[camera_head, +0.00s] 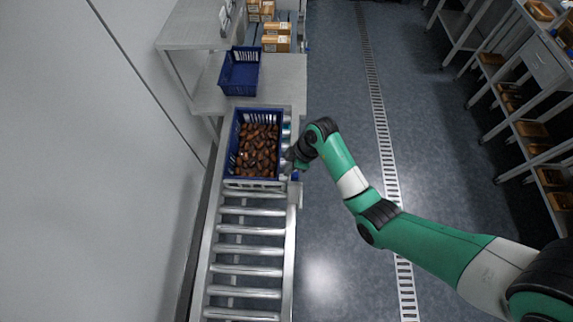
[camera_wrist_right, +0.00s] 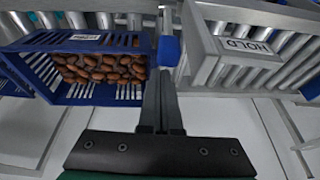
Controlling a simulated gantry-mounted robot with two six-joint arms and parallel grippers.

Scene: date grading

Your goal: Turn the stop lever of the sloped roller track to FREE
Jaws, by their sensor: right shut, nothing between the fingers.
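The sloped roller track (camera_head: 292,255) runs down the left-centre of the head view. In the right wrist view a HOLD label (camera_wrist_right: 247,47) sits on its grey metal side. In the head view my right gripper (camera_head: 290,158) is at the track's right edge, small and partly hidden by my wrist. My left gripper is not in view.
A blue crate full of dates (camera_head: 233,150) sits on the track beside my right gripper, and in the right wrist view (camera_wrist_right: 60,100). An empty blue crate (camera_head: 240,72) stands on a grey table behind. The lower rollers are bare. Open floor (camera_head: 335,240) lies right of the track.

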